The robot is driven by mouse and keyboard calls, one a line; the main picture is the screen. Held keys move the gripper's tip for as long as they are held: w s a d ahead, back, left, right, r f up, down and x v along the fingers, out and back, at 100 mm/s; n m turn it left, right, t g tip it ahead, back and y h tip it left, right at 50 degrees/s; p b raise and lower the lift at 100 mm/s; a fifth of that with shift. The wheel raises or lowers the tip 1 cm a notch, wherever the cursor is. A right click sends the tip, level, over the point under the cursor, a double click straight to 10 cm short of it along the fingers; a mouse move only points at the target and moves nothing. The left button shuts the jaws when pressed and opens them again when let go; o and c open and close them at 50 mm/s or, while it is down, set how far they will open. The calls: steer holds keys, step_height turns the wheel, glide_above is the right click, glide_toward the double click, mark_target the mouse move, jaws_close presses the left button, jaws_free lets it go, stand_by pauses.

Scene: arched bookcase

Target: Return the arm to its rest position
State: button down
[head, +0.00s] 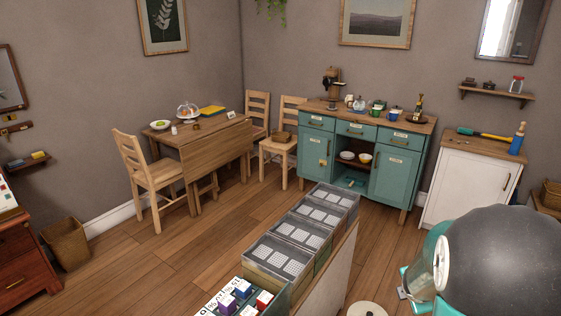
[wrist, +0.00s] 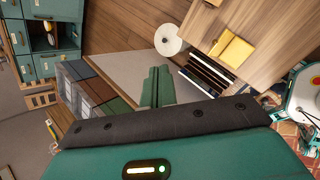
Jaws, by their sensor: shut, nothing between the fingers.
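My gripper (wrist: 157,86) shows in the wrist view as two green fingers pressed together, with nothing between them. It points over the pale side panel (wrist: 130,65) of the low unit with the grey bins (wrist: 82,85), and it looks clear of them. In the head view a teal and dark-grey rounded part of my arm fills the lower right corner. The fingers cannot be made out in the head view.
Grey mesh-topped bins (head: 323,213) stand in a row in front. A teal cabinet (head: 345,165), white cupboard (head: 463,188), wooden table (head: 215,148) and chair (head: 150,178) stand farther back. Open wooden floor (head: 180,262) lies left of the bins. A white disc (wrist: 168,40) shows in the wrist view.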

steer(key=s+a+r+m, duration=0.3)
steer(key=r+m, duration=0.2)
steer(key=r, duration=0.2)
steer(key=s+a+r+m, duration=0.3)
steer(key=r+m, duration=0.2)
steer(key=r, duration=0.2)
steer(key=s+a+r+m+y, duration=0.2)
steer(key=s+a+r+m, duration=0.1)
steer(key=s+a, duration=0.4)
steer(key=s+a+r+m+y, duration=0.1)
steer(key=s+a+r+m, duration=0.2)
steer(key=s+a+m, duration=0.2)
steer(key=s+a, duration=0.2)
steer(key=s, duration=0.1)
steer(key=shift+s+r+m+y, duration=0.3)
steer(key=shift+r+y, duration=0.1)
steer(key=shift+a, duration=0.2)
